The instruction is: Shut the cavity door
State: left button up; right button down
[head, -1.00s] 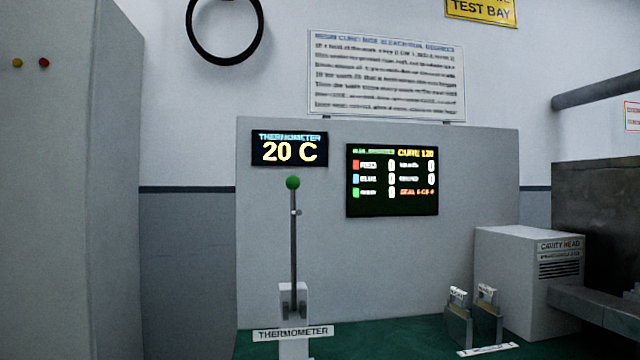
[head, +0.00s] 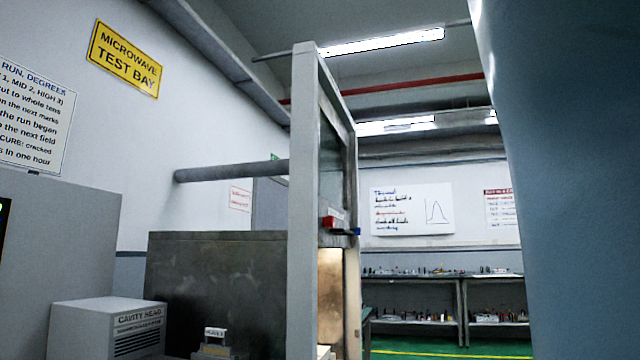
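A tall pale upright frame (head: 303,200) stands in the middle of the head view, seen nearly edge-on. A dark glass-like panel (head: 333,165) sits in its upper part; it appears to be the cavity door, raised, but the steep angle leaves this uncertain. A dark grey metal housing (head: 215,280) adjoins the frame on the left. Neither of my grippers is in view.
A white box labelled "CAVITY HEAD" (head: 110,328) stands at the lower left. A small labelled block (head: 214,340) is in front of the housing. Shelves with small items (head: 415,295) stand at the back. A large blurred blue-grey shape (head: 565,180) covers the right side.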

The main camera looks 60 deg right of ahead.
aim_at(339, 237)
jog(key=z, duration=2)
jog(key=u, duration=0.4)
jog(key=i+l+u, duration=0.25)
jog(key=u, duration=0.25)
jog(key=i+l+u, duration=0.2)
jog(key=l+u, duration=0.25)
